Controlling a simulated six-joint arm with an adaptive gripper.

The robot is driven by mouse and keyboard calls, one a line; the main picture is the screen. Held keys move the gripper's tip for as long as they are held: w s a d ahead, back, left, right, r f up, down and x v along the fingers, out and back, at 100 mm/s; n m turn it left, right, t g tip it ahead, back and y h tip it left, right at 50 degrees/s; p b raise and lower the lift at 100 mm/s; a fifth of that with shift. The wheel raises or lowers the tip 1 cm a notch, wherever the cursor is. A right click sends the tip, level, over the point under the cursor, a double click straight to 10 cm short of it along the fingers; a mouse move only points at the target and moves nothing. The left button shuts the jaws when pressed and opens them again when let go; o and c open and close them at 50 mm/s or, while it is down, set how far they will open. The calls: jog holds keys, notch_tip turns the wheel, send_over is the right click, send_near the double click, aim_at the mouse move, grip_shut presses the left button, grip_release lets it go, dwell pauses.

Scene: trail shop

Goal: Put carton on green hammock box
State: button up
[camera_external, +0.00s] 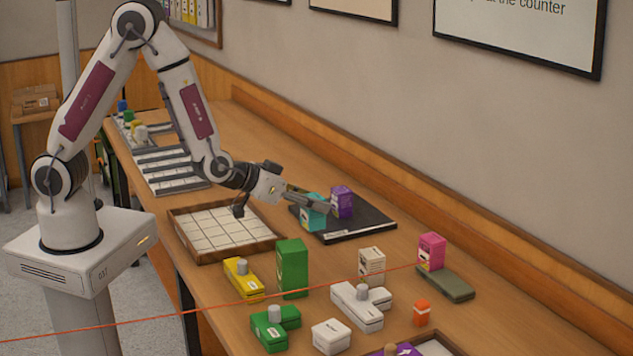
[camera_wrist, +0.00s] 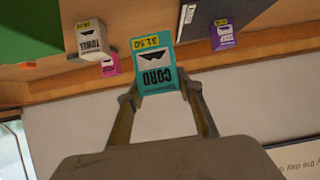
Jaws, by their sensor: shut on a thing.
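My gripper (camera_external: 316,203) is shut on a teal carton (camera_external: 312,218), held at a slight tilt in front of the black tray. In the wrist view the teal carton (camera_wrist: 158,68) reads CORD, has a yellow 31.50 label, and sits between both fingertips. Its height above the tray is hard to tell. A tall green box (camera_external: 292,268), likely the hammock box, stands upright on the counter, nearer the camera than my gripper; its lettering is too small to read. A large green surface (camera_wrist: 25,28) fills the wrist view's upper left corner.
A purple carton (camera_external: 341,202) stands on the black tray (camera_external: 352,233). A wooden grid tray (camera_external: 222,230) lies left. A yellow box (camera_external: 242,279), green low box (camera_external: 268,334), white box (camera_external: 355,312), cream carton (camera_external: 371,266) and pink carton (camera_external: 431,251) stand around the green box.

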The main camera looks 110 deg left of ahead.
jog(key=shift+w+d+r, duration=0.2)
jog(key=shift+w+d, duration=0.1)
jog(key=shift+d, duration=0.2)
jog(key=w+d+r+m, duration=0.1)
jog(key=w+d+r, duration=0.3)
jog(key=d+r, duration=0.45)
notch_tip(320, 180, up, 3)
jog(key=n, duration=0.1)
send_over(291, 245)
jog(key=shift+r, duration=0.2)
notch_tip(291, 245, down, 6)
jog(key=shift+f, duration=0.15)
dwell(0.4)
jog(key=shift+f, duration=0.1)
jog(key=shift+f, duration=1.75)
